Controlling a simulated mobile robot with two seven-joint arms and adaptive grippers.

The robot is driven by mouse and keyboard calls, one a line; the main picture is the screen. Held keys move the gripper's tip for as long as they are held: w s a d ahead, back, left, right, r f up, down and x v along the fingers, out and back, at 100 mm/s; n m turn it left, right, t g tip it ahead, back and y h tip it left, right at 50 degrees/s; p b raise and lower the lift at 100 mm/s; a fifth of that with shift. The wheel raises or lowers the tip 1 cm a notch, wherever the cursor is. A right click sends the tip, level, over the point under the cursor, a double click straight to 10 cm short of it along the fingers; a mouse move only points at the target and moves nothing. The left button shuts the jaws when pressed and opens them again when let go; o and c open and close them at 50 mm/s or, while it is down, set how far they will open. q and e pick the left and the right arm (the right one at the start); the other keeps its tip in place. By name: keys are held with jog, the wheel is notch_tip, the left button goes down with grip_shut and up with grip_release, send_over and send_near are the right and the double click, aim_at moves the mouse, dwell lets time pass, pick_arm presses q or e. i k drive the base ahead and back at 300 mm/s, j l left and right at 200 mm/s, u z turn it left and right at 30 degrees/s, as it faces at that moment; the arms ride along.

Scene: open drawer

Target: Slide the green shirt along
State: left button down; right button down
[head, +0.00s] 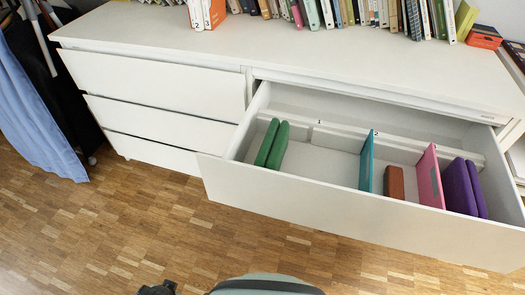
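The green shirt (272,144) shows as two folded green pieces standing upright side by side at the left end of the open drawer (350,212). They lean slightly and sit close to the left wall. A dark, jagged part at the bottom edge, left of centre, looks like the tip of my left gripper (158,288). It is cut off by the frame and well away from the drawer, over the floor. Whether it is open or shut does not show. My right gripper is not in view.
A teal divider (366,161), a brown folded item (394,182), a pink divider (429,177) and purple folded items (462,187) stand further right in the drawer. The drawer floor between green and teal is clear. Books line the dresser top (250,45); clothes hang at left.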

aim_at(270, 156)
jog(key=j+z, duration=0.8)
jog(key=k+j, duration=0.15)
jog(key=j, duration=0.2)
jog(key=k+j+z, duration=0.1)
jog(key=j, duration=0.2)
jog(key=i+l, duration=0.1)
jog(key=l, duration=0.15)
jog(key=i+l, duration=0.1)
jog(key=l+z, duration=0.05)
jog(key=l, duration=0.05)
